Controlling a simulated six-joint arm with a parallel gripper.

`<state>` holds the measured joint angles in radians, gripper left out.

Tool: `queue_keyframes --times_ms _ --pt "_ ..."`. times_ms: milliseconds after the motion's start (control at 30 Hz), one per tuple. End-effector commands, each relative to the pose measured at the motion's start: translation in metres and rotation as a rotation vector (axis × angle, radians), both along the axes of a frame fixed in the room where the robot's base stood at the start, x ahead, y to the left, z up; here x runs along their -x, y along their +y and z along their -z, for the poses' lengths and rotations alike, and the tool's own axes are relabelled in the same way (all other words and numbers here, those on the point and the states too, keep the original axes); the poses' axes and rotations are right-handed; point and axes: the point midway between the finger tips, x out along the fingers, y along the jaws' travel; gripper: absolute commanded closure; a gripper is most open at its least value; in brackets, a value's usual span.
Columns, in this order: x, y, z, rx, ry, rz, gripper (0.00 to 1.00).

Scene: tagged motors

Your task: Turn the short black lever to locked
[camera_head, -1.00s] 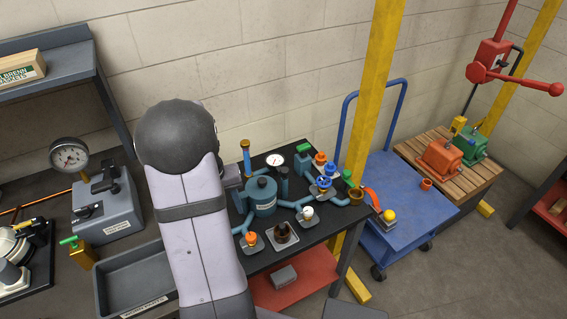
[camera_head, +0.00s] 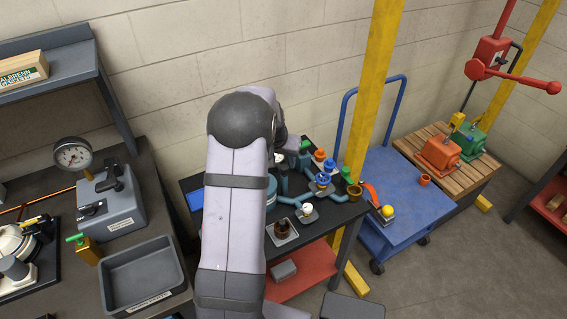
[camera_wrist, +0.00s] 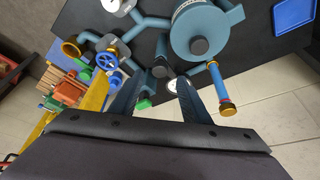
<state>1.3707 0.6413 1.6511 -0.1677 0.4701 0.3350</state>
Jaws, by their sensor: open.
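A grey box (camera_head: 120,222) with a label stands on the dark bench at the left of the head view. It carries two black levers: one at the upper part of its top (camera_head: 110,181), and a smaller-looking one lower left (camera_head: 93,208). Which position is locked cannot be read. My gripper is far to the right of this box, over the pipework table. In the head view my arm hides it. In the wrist view my gripper (camera_wrist: 157,88) is open, its fingers apart, with a dark capped fitting visible between them. The levers are outside the wrist view.
A round gauge (camera_head: 73,155) stands behind the grey box, and an empty grey tray (camera_head: 143,279) lies in front. A green-handled brass valve (camera_head: 85,247) is near the tray. The black table (camera_head: 349,209) holds blue pipework. A yellow post (camera_head: 371,95) rises beside it.

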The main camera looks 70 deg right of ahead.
Motion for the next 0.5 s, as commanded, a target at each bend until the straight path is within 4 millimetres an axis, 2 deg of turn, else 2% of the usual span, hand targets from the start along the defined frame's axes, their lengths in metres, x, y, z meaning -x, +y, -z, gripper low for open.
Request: queue_keyframes --times_ms 200,500 --pt "0.000 -0.009 0.022 -0.002 0.001 0.000 0.57" --pt "0.000 -0.017 0.039 0.001 0.000 0.000 0.57"
